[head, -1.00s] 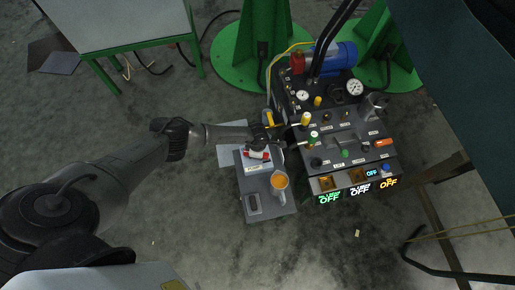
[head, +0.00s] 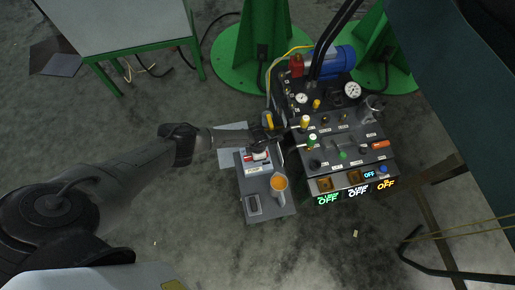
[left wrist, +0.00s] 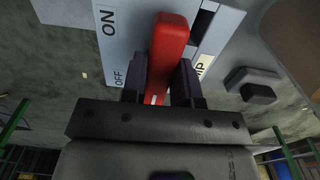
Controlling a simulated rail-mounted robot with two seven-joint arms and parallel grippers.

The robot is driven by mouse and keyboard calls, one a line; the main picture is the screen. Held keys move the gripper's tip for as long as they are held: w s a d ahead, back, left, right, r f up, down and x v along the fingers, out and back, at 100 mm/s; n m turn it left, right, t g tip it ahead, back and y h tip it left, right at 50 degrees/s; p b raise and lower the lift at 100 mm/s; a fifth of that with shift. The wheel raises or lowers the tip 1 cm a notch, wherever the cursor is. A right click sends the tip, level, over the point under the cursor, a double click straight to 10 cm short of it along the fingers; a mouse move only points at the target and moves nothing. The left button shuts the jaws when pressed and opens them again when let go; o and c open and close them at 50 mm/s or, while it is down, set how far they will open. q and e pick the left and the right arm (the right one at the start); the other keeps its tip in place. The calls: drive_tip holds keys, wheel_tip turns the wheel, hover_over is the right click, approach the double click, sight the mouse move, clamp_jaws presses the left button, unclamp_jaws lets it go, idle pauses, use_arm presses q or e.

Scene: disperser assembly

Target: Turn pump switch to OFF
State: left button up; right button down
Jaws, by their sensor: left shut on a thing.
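The pump switch is a pale box (head: 257,165) on a grey side shelf, with a red lever (left wrist: 168,48) in the left wrist view. The ON label (left wrist: 108,20) and the smaller OFF label (left wrist: 119,78) are printed to the left of the lever. My left gripper (left wrist: 162,80) is shut on the red lever, with one dark finger on each side of it. In the head view my left gripper (head: 260,150) is over the switch box and hides much of the lever. My right gripper is not in view.
The grey shelf (head: 284,205) also holds an orange-filled cup (head: 279,183) and a small dark-faced device (head: 253,205). The black control panel (head: 340,145), with knobs, gauges and lit OFF displays, stands close on the right. Green stands and a blue motor (head: 332,60) are behind.

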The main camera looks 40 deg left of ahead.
use_arm(q)
drive_tip(key=o, duration=0.9)
drive_tip(key=shift+r+p, duration=3.9)
drive_tip(key=shift+r, duration=3.05)
drive_tip(key=shift+w, duration=0.1)
